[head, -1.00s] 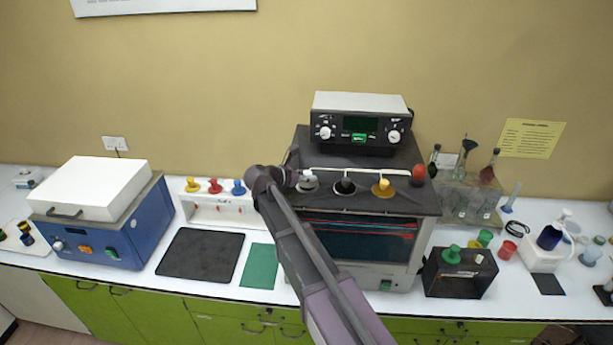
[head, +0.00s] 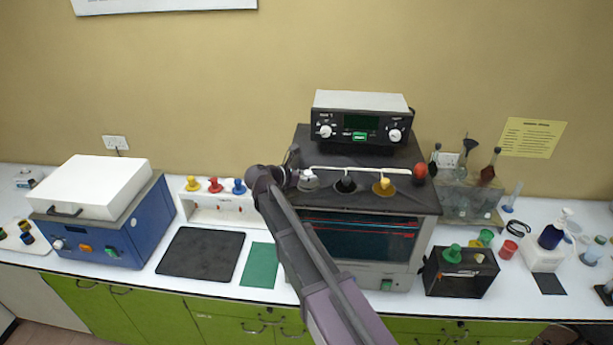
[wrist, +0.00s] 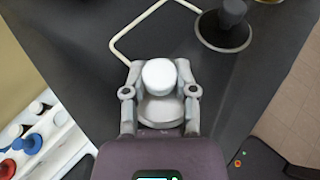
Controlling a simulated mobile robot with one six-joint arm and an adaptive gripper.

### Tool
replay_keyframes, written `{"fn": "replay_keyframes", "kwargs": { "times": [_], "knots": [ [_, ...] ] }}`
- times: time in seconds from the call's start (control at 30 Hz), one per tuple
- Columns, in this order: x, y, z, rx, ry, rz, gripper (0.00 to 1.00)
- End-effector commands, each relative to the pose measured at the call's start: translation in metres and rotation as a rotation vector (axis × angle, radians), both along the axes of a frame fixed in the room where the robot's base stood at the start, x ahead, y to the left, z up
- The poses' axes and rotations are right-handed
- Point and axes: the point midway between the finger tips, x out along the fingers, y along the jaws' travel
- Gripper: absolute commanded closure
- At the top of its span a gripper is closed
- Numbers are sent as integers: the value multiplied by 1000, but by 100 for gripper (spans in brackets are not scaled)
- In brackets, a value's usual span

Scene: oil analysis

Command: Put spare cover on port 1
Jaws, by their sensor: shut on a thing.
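A white-topped grey cover (head: 309,181) is at the left end of the row on the dark top of the oven-like unit (head: 360,203). In the wrist view my gripper (wrist: 160,90) is shut on the white knob (wrist: 160,74) of this cover, with one finger on each side. The cover's wide grey base shows below the knob. Whether it sits fully on a port is hidden. A black cover (head: 346,185) is to its right and also shows in the wrist view (wrist: 224,28). Port numbers cannot be read.
A yellow cover (head: 383,186) and a red-orange one (head: 419,171) continue the row. A pale bent tube (wrist: 135,25) runs close behind the covers. A control box (head: 361,120) stands behind.

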Motion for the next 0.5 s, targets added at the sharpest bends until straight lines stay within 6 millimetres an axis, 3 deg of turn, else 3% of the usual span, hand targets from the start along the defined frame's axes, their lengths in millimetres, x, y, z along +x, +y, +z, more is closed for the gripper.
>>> {"fn": "replay_keyframes", "kwargs": {
  "times": [0.5],
  "knots": [
    [0,-1,-7,0,0,-1,100]
  ]
}}
